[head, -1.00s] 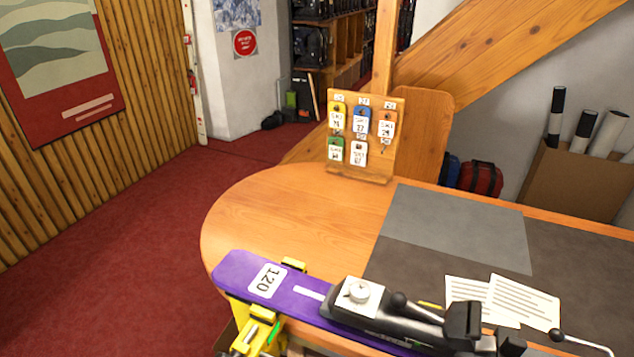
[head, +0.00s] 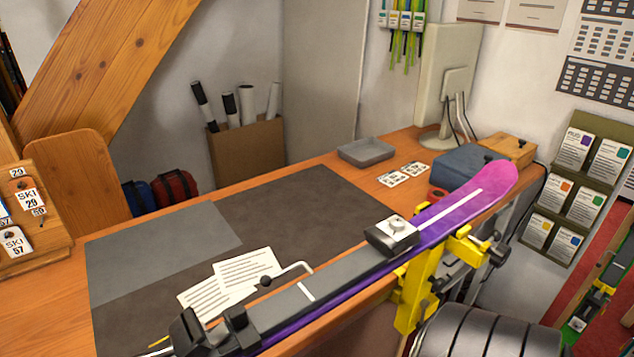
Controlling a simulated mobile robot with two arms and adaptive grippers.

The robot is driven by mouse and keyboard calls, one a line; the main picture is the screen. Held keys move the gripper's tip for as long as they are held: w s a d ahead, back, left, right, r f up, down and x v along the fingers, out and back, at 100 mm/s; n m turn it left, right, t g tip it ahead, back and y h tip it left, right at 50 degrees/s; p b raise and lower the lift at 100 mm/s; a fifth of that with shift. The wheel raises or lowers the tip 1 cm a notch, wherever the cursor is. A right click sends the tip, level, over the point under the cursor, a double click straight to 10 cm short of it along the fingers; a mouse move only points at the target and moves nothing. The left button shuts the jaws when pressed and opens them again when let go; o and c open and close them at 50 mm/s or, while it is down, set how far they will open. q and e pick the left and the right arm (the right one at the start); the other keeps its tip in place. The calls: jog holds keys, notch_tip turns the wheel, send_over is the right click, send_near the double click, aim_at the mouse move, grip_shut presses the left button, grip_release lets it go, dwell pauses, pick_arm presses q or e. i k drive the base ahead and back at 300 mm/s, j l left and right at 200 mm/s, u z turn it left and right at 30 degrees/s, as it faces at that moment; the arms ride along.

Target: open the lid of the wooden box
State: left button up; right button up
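A small wooden box (head: 510,146) sits at the far right end of the bench, against the wall side, behind a blue-grey box (head: 464,164). It is light orange wood with a small dark knob on top, and its lid looks shut. The blue-grey box hides part of its front.
A purple ski (head: 462,212) lies clamped along the bench's front edge in a yellow vise (head: 417,287). A grey tray (head: 366,152), small cards (head: 392,179) and a monitor (head: 443,85) stand near the box. The dark mat (head: 300,205) is mostly clear, with papers (head: 245,272) near the ski.

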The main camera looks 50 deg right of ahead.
aim_at(514, 148)
jog(key=z, duration=1.95)
jog(key=i+l+u, duration=0.2)
jog(key=i+l, duration=0.15)
jog(key=l, duration=0.3)
jog(key=i+l, duration=0.2)
jog(key=l, duration=0.15)
jog(key=i+l+u, duration=0.15)
jog(key=l, duration=0.2)
